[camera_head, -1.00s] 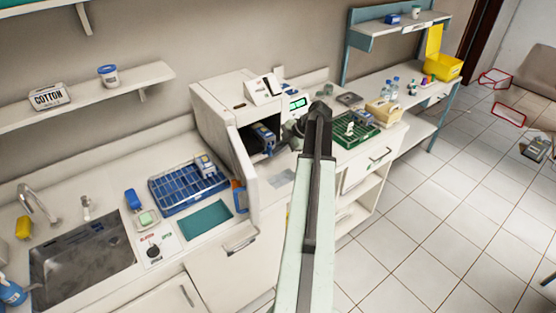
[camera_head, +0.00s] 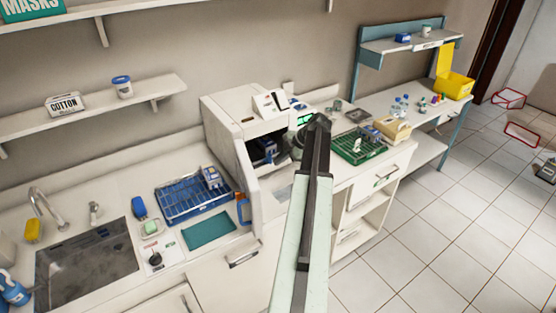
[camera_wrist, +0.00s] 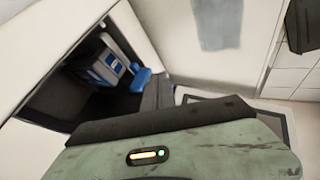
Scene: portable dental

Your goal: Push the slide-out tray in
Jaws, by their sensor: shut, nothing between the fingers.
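The slide-out tray (camera_head: 270,160) is a dark strip low in the open chamber of the white machine (camera_head: 228,135), and it is hard to make out. A blue and grey box-shaped item (camera_head: 266,147) sits on it inside the chamber. The item also shows in the wrist view (camera_wrist: 108,66), with a bright blue part to its right. My gripper (camera_head: 297,140) is shut and empty at the right of the chamber mouth, partly hidden by my arm. I cannot tell whether it touches the tray.
The machine's open door (camera_head: 247,205) stands to the left of the opening. A blue rack (camera_head: 190,203) and teal mat (camera_head: 208,231) lie on the left counter. A green rack (camera_head: 360,150) stands to the right. Tiled floor (camera_head: 430,240) is free at the right.

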